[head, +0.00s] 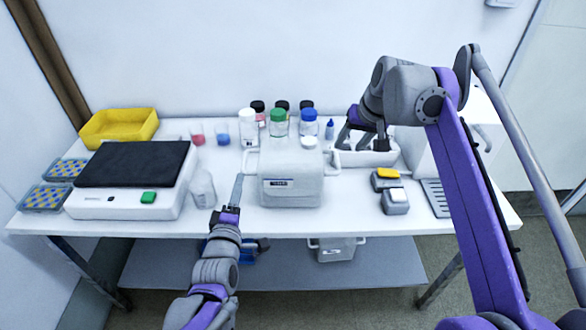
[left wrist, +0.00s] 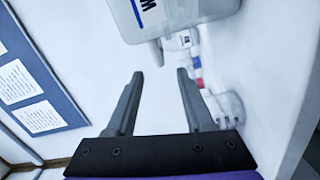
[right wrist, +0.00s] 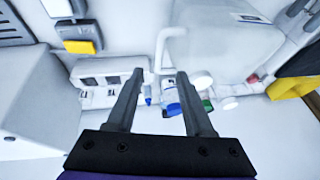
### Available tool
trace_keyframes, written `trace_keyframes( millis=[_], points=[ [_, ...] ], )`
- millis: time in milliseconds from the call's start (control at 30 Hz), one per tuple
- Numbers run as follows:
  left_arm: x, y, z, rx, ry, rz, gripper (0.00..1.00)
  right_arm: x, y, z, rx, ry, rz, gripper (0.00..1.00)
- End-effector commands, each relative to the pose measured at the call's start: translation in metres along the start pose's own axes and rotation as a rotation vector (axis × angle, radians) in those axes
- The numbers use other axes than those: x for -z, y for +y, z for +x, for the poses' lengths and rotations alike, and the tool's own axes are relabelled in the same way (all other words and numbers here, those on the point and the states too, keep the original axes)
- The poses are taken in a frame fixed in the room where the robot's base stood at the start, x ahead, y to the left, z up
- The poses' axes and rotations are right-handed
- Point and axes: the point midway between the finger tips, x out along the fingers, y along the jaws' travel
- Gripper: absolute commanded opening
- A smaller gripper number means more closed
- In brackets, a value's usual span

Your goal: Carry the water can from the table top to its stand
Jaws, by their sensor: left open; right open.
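The water can (head: 291,180) is a pale grey box with a white cap and a dark label, upright on the table top near the front edge. A loop handle stands out on each side. It shows at the top of the left wrist view (left wrist: 185,10) and the right wrist view (right wrist: 222,45). My left gripper (head: 238,185) is open and empty, left of the can, apart from its left handle (head: 250,158). My right gripper (head: 362,138) is open and empty, above and right of the right handle (right wrist: 165,45). I cannot tell which thing is the stand.
Capped bottles (head: 279,122) stand behind the can. A balance-like device (head: 130,180) and yellow bin (head: 119,127) are at left. A white rack (head: 370,157), small yellow-topped block (head: 386,178) and white machine (head: 470,140) are at right. A grey container (head: 335,248) is on the lower shelf.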

Motion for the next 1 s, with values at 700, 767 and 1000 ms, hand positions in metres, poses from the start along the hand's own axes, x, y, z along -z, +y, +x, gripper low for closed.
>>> trace_keyframes(
  millis=[700,767,1000],
  points=[
    [0.0,0.0,0.079,0.003,-0.001,0.003,0.53,0.0,0.0,0.079,0.0,0.0,-0.001,0.52],
    [0.0,0.0,0.087,0.003,-0.001,0.004,0.53,0.0,0.0,0.087,0.0,0.0,-0.001,0.52],
    [0.0,0.0,0.106,0.003,-0.001,0.004,0.53,0.0,0.0,0.106,-0.001,0.0,0.0,0.52]
  ],
)
